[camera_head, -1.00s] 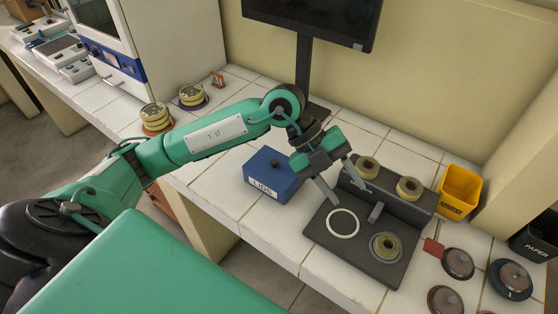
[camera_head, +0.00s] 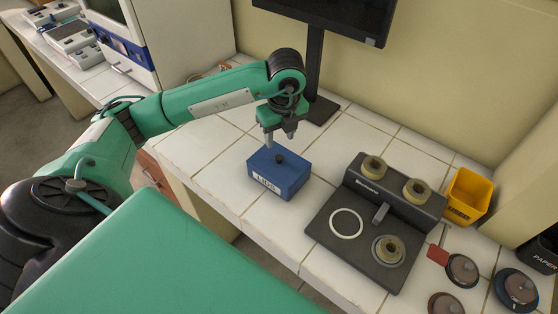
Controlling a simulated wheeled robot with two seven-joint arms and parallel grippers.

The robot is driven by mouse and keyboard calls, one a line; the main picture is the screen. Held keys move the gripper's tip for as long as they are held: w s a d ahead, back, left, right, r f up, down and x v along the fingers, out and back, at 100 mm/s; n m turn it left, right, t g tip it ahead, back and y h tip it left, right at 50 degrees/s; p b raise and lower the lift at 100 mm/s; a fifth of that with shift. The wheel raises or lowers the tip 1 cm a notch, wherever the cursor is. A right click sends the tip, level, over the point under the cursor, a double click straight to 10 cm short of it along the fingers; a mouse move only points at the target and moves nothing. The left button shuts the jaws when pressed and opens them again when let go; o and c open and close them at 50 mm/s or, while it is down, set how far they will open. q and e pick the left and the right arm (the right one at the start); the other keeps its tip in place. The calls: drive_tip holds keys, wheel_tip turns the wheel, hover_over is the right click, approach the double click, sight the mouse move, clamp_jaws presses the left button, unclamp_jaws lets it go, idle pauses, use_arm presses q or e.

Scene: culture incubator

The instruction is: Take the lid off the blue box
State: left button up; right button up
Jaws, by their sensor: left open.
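The blue box (camera_head: 279,180) stands on the white tiled bench with a "LIDS" label on its front. Its blue lid (camera_head: 266,161) is on top, with a dark round knob (camera_head: 279,159) in the middle. My left gripper (camera_head: 279,143) is open, pointing down just above and behind the knob. Its fingers look apart from the lid, though the exact gap is hard to tell. My right gripper is not in view.
A dark grey stand (camera_head: 325,218) with a white ring and several beige ring-shaped pieces is right of the box. A yellow bin (camera_head: 468,196), dark round discs (camera_head: 462,270) and a monitor post (camera_head: 314,65) are nearby. Tiles left of the box are clear.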

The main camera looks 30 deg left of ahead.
sight(279, 157)
use_arm(q)
drive_tip(key=shift+a+f, duration=0.1)
drive_tip(key=shift+f, duration=0.85)
drive_tip(key=shift+f+p, duration=0.4)
drive_tip(key=shift+f, duration=0.1)
drive_tip(key=f, duration=0.2)
drive_tip(key=f+p, duration=0.1)
drive_tip(key=shift+s+f, duration=0.2)
drive_tip(key=shift+f, duration=0.15)
drive_tip(key=shift+w+f, duration=0.1)
drive_tip(key=shift+f, duration=0.35)
clamp_jaws()
